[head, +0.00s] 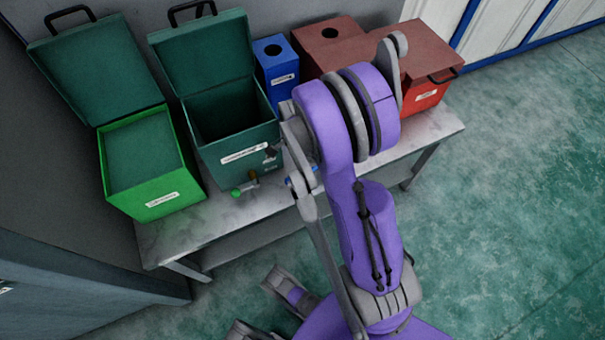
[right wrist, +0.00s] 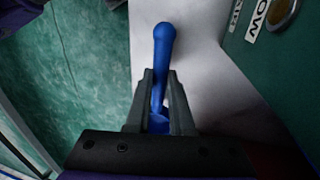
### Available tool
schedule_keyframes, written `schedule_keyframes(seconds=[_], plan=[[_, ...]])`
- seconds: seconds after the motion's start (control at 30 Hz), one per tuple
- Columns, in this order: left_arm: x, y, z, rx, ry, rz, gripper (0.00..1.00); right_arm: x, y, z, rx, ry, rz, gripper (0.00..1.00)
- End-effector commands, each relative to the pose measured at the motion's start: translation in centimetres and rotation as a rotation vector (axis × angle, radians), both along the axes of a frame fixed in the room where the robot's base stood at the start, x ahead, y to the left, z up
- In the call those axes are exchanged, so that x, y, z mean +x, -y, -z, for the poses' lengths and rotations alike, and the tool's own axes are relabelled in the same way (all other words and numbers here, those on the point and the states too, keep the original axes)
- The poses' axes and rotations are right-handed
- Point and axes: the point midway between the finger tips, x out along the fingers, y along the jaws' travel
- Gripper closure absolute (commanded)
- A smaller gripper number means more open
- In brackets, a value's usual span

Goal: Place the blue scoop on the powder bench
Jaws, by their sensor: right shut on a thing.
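The blue scoop (right wrist: 163,45) is between the two fingers of my right gripper (right wrist: 160,78), which is shut on it. Its rounded end sticks out past the fingertips, and its other end is partly hidden between them. The right wrist view shows it over the pale powder bench (right wrist: 200,70), close to the front edge; I cannot tell whether it touches the top. In the head view only bits of blue (head: 289,182) show beside my purple right arm, which hides most of the gripper. The bench (head: 185,228) runs under the boxes. My left gripper is not clearly in view.
An open light-green box (head: 150,205) and an open dark-green box (head: 215,155) stand on the bench. A blue box (head: 268,70) and red-brown boxes (head: 423,93) stand farther right. A green-ended item (head: 237,191) lies before the dark-green box. The bench's front-left top is clear.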

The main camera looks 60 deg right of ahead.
Motion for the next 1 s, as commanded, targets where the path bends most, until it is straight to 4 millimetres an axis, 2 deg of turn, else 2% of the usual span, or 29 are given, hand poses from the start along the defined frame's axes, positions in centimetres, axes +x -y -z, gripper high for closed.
schedule_keyframes(seconds=[0.1,0.17,0.57,0.6,0.73,1.0], plan=[[0.0,0.0,0.8,0.000,-0.003,0.000,1.00,0.1,0.0,2.1,0.001,-0.001,0.000,1.00],[0.0,0.0,1.0,0.000,-0.004,0.000,1.00,0.0,0.0,2.6,0.001,-0.001,0.000,1.00],[0.1,0.0,1.4,0.000,-0.005,0.000,1.00,0.0,0.0,3.1,0.001,-0.001,0.000,1.00],[0.1,0.0,1.3,0.000,-0.005,0.000,1.00,0.0,0.0,2.9,0.000,0.000,0.000,0.72],[0.1,0.0,1.2,0.000,-0.004,0.000,1.00,0.0,0.0,2.9,0.000,0.000,0.000,0.49],[0.1,0.0,1.2,0.000,-0.004,0.000,1.00,0.0,0.0,2.9,0.000,0.000,0.000,0.49]])
